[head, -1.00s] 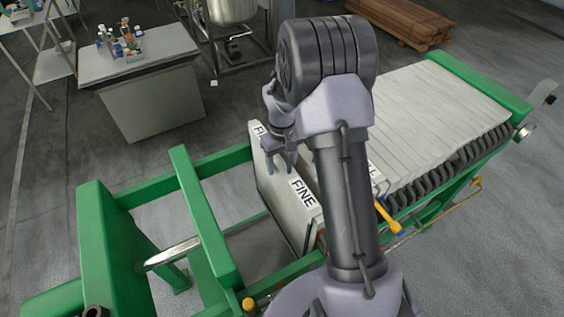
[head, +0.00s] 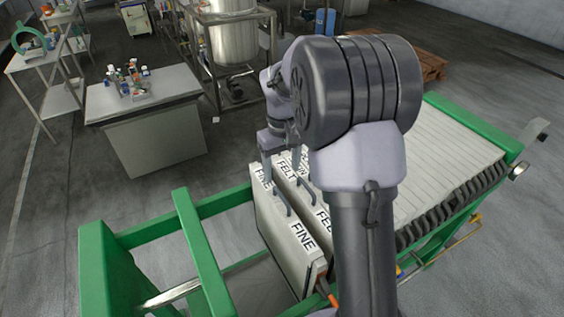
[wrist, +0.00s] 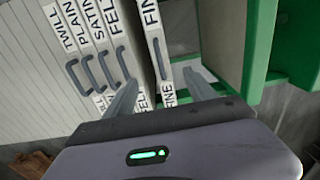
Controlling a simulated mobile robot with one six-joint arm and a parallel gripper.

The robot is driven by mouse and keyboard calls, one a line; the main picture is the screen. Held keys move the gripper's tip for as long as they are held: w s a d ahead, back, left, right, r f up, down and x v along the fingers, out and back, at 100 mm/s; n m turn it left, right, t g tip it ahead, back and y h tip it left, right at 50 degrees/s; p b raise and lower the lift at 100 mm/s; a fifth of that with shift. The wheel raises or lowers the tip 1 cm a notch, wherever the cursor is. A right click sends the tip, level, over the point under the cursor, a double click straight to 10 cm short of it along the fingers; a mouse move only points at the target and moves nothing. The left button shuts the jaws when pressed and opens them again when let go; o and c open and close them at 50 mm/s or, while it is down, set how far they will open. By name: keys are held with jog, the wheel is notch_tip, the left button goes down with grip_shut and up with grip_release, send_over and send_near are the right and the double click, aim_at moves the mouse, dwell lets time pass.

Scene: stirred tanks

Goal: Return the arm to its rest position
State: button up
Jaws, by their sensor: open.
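My arm reaches up and forward in the middle of the head view, over the green frame. My gripper (head: 281,165) hangs from it, above the far end of the plates; it is open with nothing between the fingers. In the wrist view my gripper (wrist: 160,92) has its two fingers apart, with the plate marked FINE (wrist: 152,22) ahead between them. The plate marked FINE (head: 285,240) stands upright in the frame, its dark handle on the top edge. Whether a finger touches it, I cannot tell.
Plates marked FELT, SATIN, PLAIN and TWILL (wrist: 85,50) stand beside it. The green frame (head: 200,250) holds a pale plate stack (head: 450,160) at right. A grey bench (head: 150,110) with bottles and a steel tank (head: 232,40) stand behind. Open floor lies at left.

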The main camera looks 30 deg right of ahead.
jog(key=s+a+r+m+t+b, duration=0.1)
jog(key=s+a+m+t+b, duration=0.15)
jog(key=s+a+b, duration=0.75)
jog(key=s+a+f+m+t+y+b, duration=0.1)
jog(key=s+a+f+b, duration=0.1)
jog(key=s, duration=0.5)
jog(key=s+a+f+m+t+y+b, duration=0.1)
jog(key=s+a+f+t+b, duration=0.1)
jog(key=s+b, duration=0.4)
notch_tip(320, 180, down, 2)
jog(key=shift+s+a, duration=0.55)
jog(key=shift+a, duration=0.3)
